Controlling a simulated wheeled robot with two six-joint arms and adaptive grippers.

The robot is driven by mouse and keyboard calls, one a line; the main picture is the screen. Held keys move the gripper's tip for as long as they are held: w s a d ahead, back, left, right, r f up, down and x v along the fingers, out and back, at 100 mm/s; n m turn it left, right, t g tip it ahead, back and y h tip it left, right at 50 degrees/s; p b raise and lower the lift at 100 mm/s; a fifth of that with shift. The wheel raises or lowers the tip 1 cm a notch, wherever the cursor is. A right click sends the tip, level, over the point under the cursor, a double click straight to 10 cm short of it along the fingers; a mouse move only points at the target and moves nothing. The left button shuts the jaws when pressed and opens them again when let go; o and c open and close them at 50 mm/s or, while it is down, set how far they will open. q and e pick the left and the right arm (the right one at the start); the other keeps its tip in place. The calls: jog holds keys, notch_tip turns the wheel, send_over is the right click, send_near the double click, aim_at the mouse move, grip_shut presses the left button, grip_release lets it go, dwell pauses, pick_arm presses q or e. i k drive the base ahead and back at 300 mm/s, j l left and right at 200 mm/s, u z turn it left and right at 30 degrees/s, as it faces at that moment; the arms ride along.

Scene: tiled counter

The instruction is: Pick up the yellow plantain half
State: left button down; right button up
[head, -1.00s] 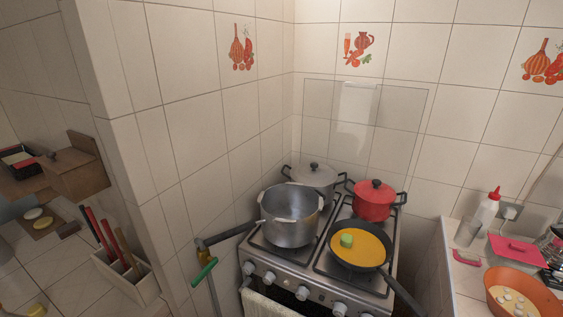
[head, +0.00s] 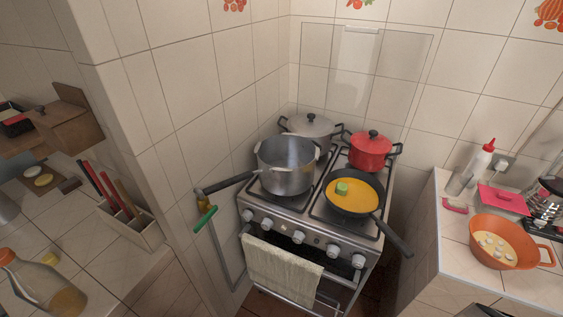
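Neither of my grippers is clearly in view.
The stove carries a grey pot (head: 286,181), a lidded grey pot (head: 309,125) and a red pot (head: 369,151). An orange pan (head: 503,260) sits on the right counter (head: 455,263).

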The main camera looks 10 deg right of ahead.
aim_at(50, 258)
jog(key=u, duration=1.7)
jog(key=z, duration=2.65)
jog(key=u, duration=2.55)
